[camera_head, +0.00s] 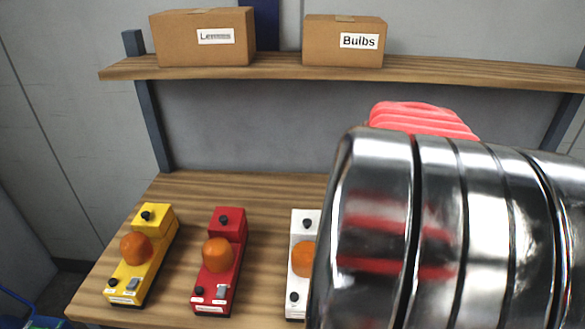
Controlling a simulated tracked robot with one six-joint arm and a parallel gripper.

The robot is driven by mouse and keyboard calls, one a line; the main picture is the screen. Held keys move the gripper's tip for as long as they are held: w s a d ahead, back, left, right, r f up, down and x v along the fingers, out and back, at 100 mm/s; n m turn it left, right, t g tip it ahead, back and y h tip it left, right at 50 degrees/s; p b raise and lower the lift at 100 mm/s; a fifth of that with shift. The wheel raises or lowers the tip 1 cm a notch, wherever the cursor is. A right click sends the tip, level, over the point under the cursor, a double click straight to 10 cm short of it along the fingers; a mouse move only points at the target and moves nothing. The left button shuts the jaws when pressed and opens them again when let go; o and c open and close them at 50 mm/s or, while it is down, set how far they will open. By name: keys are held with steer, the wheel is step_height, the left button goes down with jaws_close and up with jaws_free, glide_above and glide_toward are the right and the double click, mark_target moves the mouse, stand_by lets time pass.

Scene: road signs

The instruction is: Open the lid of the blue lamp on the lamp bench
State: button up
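A wooden lamp bench (172,195) holds a row of lamps with orange domes. A yellow lamp (158,222) stands at the left, a red lamp (229,222) right of it, and a white lamp (297,221) in the middle, partly covered by my arm. I see no blue lamp; the right part of the bench is hidden behind my large metallic arm. Red ribbed pads show above the arm; I cannot tell whether they are part of my gripper, and its fingertips are not visible.
A wooden shelf (220,75) runs above the bench, with a cardboard box (195,50) labelled Lenses and another box (340,25) labelled Bulbs. A grey wall is behind. Bare bench shows between the yellow, red and white lamps. Something blue and green lies at the lower left.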

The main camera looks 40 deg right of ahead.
steer(key=shift+d+f, duration=0.2)
steer(key=shift+f, duration=0.25)
jaws_close()
stand_by(0.5)
